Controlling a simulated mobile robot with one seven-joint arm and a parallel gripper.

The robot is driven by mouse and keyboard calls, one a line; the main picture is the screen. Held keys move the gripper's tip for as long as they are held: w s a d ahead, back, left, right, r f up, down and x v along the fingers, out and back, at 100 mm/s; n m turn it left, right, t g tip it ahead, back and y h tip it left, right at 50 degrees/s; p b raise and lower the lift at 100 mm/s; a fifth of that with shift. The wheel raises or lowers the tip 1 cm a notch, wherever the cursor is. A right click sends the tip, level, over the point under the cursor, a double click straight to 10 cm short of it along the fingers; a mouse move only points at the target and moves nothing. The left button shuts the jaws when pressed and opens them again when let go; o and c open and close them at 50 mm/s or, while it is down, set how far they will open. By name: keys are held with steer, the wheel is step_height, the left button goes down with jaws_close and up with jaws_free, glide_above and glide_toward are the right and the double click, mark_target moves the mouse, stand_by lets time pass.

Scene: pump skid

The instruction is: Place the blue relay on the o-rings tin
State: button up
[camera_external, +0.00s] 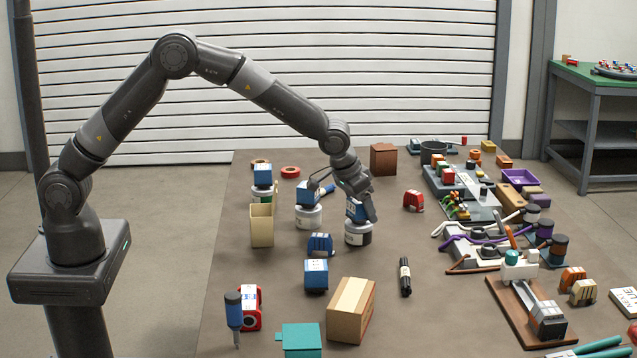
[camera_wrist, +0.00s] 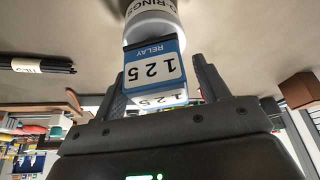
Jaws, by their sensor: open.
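A blue relay (camera_external: 354,210) with a white label sits upright on top of a white and dark tin (camera_external: 358,236). In the wrist view the relay (camera_wrist: 155,68) reads "RELAY 125", and the tin (camera_wrist: 150,20) behind it reads "O-RINGS". My gripper (camera_external: 361,208) is open, with one finger on each side of the relay. In the wrist view the fingers (camera_wrist: 160,72) flank it; whether either touches it I cannot tell.
Two similar tins, at left (camera_external: 308,216) and far left (camera_external: 262,192), carry blue blocks. Clear tabletop lies right of the tin.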

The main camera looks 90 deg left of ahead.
steer(key=s+f+v, duration=0.1)
steer(key=s+v, duration=0.1)
steer(key=v, duration=0.9)
steer(key=s+f+v, duration=0.1)
steer(key=s+v, duration=0.1)
steer(key=v, duration=0.8)
steer(key=s+d+r+m, duration=0.15)
steer(key=s+r, duration=0.45)
steer(key=s, duration=0.7)
steer(key=s+d+f+m+t+h, duration=0.1)
steer(key=s+d+m, duration=0.1)
steer(key=s, duration=2.1)
steer(key=shift+s+d+f+m+t+h, duration=0.2)
steer(key=shift+f+m+t+h, duration=0.15)
steer(key=shift+m, duration=0.2)
